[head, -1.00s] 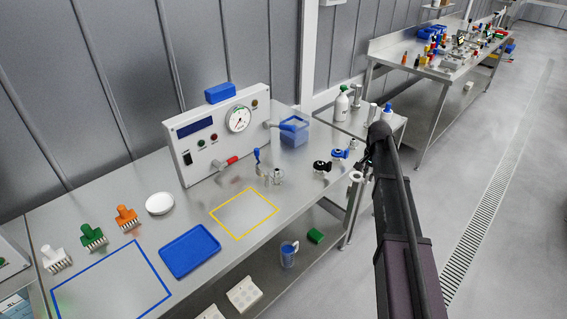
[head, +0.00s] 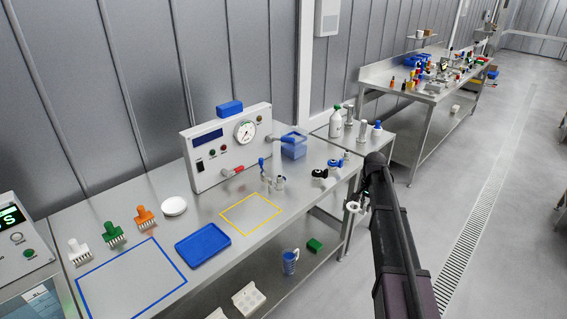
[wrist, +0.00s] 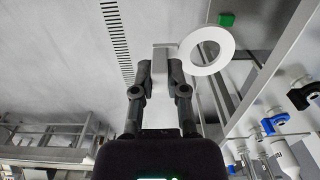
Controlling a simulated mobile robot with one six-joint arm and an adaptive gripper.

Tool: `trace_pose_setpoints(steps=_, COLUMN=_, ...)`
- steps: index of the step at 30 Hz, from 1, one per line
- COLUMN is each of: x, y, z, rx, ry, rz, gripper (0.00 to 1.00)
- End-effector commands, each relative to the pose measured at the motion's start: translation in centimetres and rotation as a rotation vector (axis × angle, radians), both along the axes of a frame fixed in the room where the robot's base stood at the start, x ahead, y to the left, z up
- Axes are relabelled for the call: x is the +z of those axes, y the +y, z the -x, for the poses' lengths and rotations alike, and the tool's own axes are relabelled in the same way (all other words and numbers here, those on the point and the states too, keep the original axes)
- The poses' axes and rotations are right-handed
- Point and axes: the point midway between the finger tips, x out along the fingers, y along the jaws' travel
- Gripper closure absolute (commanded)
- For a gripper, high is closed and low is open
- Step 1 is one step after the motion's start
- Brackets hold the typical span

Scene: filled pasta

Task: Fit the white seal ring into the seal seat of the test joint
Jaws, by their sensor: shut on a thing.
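My gripper (wrist: 161,72) is shut on the white seal ring (wrist: 190,53). In the wrist view the ring's flat round part sticks out to the right of the fingertips, and a pale block-like part shows between them. In the head view the ring (head: 352,207) hangs at the end of my arm, in the air off the right end of the bench. A small metal fitting with a blue lever (head: 275,182), possibly the test joint, stands on the bench before the gauge panel. Its seal seat is too small to make out.
The gauge panel (head: 230,147) stands at the back of the bench (head: 190,212). Two black-and-blue valve-like parts (head: 320,175) sit near the bench's right end. A yellow outlined square (head: 251,213) is empty. A blue tray (head: 203,245) lies left of it. A side table (head: 345,143) holds bottles.

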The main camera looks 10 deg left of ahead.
Motion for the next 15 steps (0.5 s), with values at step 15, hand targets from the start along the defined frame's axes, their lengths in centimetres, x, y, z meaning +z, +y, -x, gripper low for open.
trace_pose_setpoints(steps=15, x=0.0, y=0.79, z=0.0, rx=0.008, ry=0.0, rz=0.0, gripper=1.0)
